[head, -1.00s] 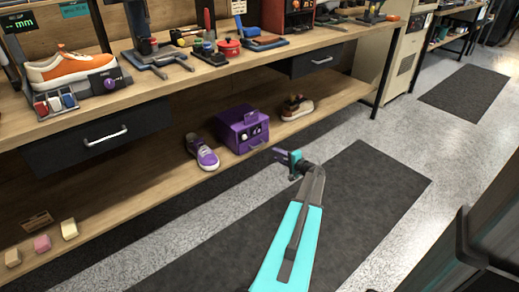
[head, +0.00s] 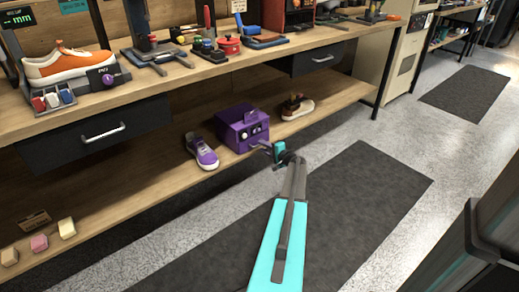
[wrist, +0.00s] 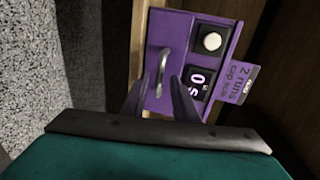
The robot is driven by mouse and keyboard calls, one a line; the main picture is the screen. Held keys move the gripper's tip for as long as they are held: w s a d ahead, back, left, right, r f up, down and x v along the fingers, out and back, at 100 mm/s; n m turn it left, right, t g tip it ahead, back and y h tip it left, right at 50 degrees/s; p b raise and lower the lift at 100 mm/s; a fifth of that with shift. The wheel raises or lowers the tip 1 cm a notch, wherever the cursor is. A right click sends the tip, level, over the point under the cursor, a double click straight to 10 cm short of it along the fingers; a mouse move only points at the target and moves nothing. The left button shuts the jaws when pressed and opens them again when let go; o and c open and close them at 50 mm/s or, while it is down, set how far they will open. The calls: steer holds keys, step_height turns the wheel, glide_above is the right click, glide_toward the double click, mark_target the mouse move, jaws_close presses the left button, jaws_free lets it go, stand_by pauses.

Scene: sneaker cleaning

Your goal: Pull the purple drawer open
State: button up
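A purple box (head: 238,112) with a drawer low in its front stands on the lower wooden shelf. In the wrist view the purple drawer front (wrist: 155,38) is turned sideways. Its curved metal handle (wrist: 162,68) shows clearly, and the drawer looks closed. My gripper (head: 263,146) is close in front of the box in the head view and partly hides the drawer front. In the wrist view my gripper (wrist: 160,90) is open, its two dark fingers apart on either side of the handle's near end. I cannot tell whether they touch it.
A purple and white sneaker (head: 202,152) stands just left of the box, and a brown shoe (head: 297,107) to its right. The workbench (head: 200,72) with a black drawer (head: 98,138) overhangs the shelf. The floor in front, with a dark mat (head: 350,205), is clear.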

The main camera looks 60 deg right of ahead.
steer(key=shift+x, duration=1.3)
jaws_close()
steer(key=shift+s+a, duration=0.15)
steer(key=shift+a, duration=0.05)
